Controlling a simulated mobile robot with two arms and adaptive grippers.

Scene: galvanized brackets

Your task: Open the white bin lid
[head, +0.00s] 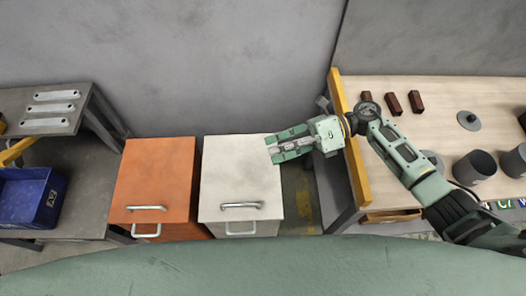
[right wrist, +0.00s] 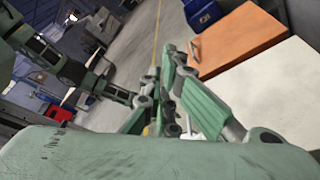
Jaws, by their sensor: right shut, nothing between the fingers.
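The white bin (head: 240,180) stands against the grey wall in the head view, its lid down flat. A metal handle (head: 241,205) sits on the lid near its front edge, and another handle (head: 240,228) is on the bin's front. My right gripper (head: 270,150) is shut and empty, over the right edge of the white lid, behind the handle. In the right wrist view my right gripper's fingers show (right wrist: 172,75) beside the white lid (right wrist: 270,100). I cannot tell whether they touch the lid. My left gripper is not in the head view.
An orange bin (head: 155,180), also closed, stands just left of the white one. Further left are a blue crate (head: 22,200) and a shelf with several metal brackets (head: 52,108). A wooden workbench (head: 440,100) with cups and dark blocks is at the right.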

